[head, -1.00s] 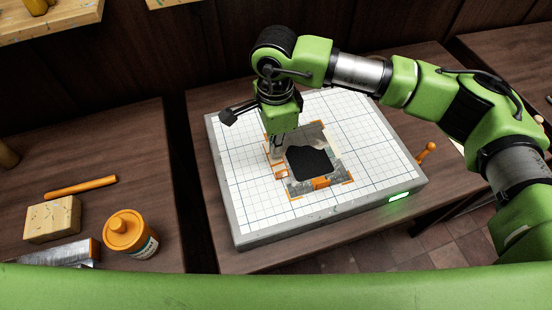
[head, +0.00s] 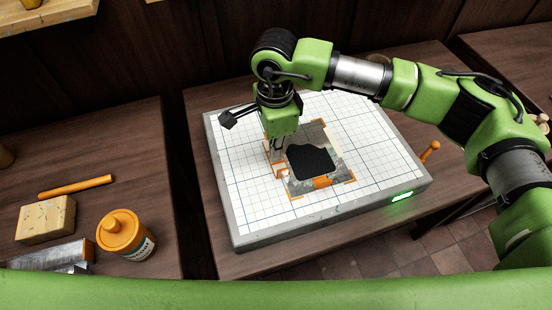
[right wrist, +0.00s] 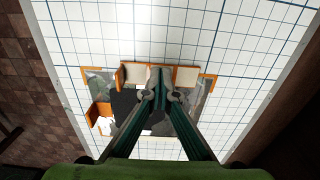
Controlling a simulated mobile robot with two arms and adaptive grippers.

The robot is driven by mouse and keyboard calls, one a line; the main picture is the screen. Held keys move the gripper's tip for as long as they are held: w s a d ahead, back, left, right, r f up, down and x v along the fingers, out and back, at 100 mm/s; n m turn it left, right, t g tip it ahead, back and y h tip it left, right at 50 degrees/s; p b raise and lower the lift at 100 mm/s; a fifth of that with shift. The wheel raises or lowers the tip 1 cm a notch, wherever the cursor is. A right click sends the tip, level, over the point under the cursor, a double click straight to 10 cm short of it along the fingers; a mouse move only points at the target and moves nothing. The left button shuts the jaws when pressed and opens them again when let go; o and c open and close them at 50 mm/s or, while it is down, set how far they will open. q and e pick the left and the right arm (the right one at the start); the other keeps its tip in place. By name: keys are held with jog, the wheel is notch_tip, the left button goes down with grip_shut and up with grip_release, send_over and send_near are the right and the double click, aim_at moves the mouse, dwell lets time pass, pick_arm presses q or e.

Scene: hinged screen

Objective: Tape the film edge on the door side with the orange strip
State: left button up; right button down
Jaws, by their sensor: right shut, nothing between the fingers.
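A dark framed panel with black mesh or film (head: 311,161) lies on the white gridded board (head: 375,150), with orange marks at its corners. An orange piece (head: 321,183) lies on its near edge and also shows at the left in the right wrist view (right wrist: 101,111). An orange-edged strip with pale faces (right wrist: 131,75) lies along the panel's top edge in the right wrist view, on both sides of the fingertips. My right gripper (head: 277,156) is shut and empty, pointing down at the panel's left edge. Its fingers (right wrist: 160,92) hide part of that edge. My left gripper is out of view.
On the left table are an orange rod (head: 75,187), a beige block (head: 45,220), an orange-lidded jar (head: 124,233) and a metallic box (head: 50,258). An orange-knobbed lever (head: 429,151) stands at the board's right side. The board around the panel is largely bare.

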aim_at(279, 168)
jog(key=shift+f+b, duration=0.15)
jog(key=shift+b, duration=0.85)
dwell(1.2)
jog(key=shift+s+d, duration=0.1)
jog(key=shift+s, duration=0.15)
dwell(0.5)
jog(key=shift+s+d+f, duration=0.1)
jog(key=shift+s+d, duration=0.1)
jog(key=shift+s, duration=0.4)
jog(key=shift+s+d, duration=0.15)
jog(key=shift+s, duration=0.45)
jog(key=shift+w, duration=0.1)
jog(key=shift+w+a+b, duration=0.15)
jog(key=shift+w+b, duration=0.35)
jog(key=shift+b, duration=0.1)
jog(key=shift+w+a+b, duration=0.25)
jog(key=shift+w+b, duration=0.05)
jog(key=shift+w, duration=0.45)
jog(key=shift+w+a, duration=0.1)
jog(key=shift+w, duration=0.1)
